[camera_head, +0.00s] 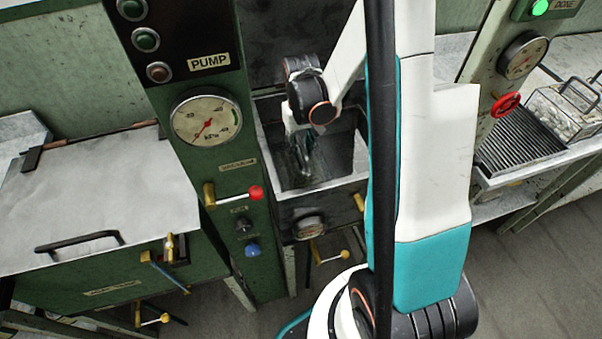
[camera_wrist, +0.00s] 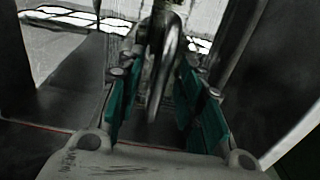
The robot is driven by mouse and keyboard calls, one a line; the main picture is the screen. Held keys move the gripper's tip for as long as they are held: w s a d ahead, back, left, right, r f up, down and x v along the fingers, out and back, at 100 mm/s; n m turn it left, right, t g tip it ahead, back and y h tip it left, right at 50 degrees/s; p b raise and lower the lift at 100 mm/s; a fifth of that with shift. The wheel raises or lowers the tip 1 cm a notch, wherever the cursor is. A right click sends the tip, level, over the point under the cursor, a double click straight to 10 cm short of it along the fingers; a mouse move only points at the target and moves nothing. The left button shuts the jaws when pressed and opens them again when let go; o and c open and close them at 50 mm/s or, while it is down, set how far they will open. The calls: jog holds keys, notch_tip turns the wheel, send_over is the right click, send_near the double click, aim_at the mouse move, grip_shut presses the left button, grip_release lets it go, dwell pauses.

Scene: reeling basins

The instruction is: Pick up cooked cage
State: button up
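My gripper (camera_head: 303,152) is lowered into the grey basin (camera_head: 345,175) in the middle of the head view. In the wrist view its two teal finger pads (camera_wrist: 163,112) stand apart. A curved metal bar (camera_wrist: 166,65), like a handle, rises between the fingers, with gaps showing on both sides. I cannot tell what the bar belongs to; no cage body shows clearly in the basin.
The green pump panel (camera_head: 215,180) with a gauge and red-knobbed lever stands just left of the basin. A closed metal lid (camera_head: 100,195) covers the left unit. The ribbed draining board (camera_head: 515,143) is at the right, near a red valve wheel (camera_head: 506,104).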

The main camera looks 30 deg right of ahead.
grip_shut()
jog(key=shift+r, duration=0.15)
